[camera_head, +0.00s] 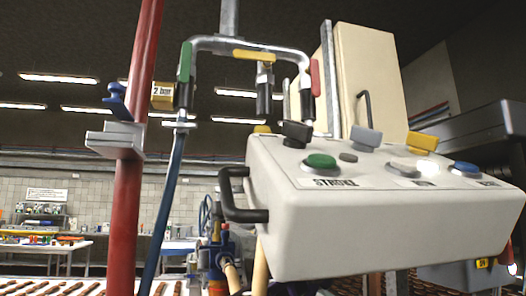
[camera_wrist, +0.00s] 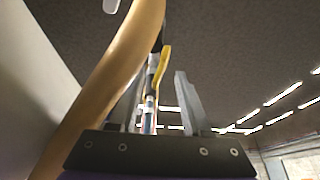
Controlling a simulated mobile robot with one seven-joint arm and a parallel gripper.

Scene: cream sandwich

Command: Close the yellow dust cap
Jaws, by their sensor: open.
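In the head view, a small yellow block-shaped cap (camera_head: 422,141) stands raised at the back of the control box top (camera_head: 370,220), behind a blue button (camera_head: 465,168). It appears to be the yellow dust cap. I cannot see its hinge clearly. In the wrist view, my gripper (camera_wrist: 158,82) is open, its two grey fingers pointing upward. A yellow handle (camera_wrist: 164,66) with a pipe fitting appears beyond, between the fingers. No cap is seen between the fingers. I cannot make out my gripper in the head view.
A black cap (camera_head: 297,133) and a grey cap (camera_head: 366,137) also stand on the box. A black handle (camera_head: 238,200) juts from its left side. A red post (camera_head: 128,215) and valve pipe (camera_head: 254,44) stand left. A tan hose (camera_wrist: 110,80) passes close left of my fingers.

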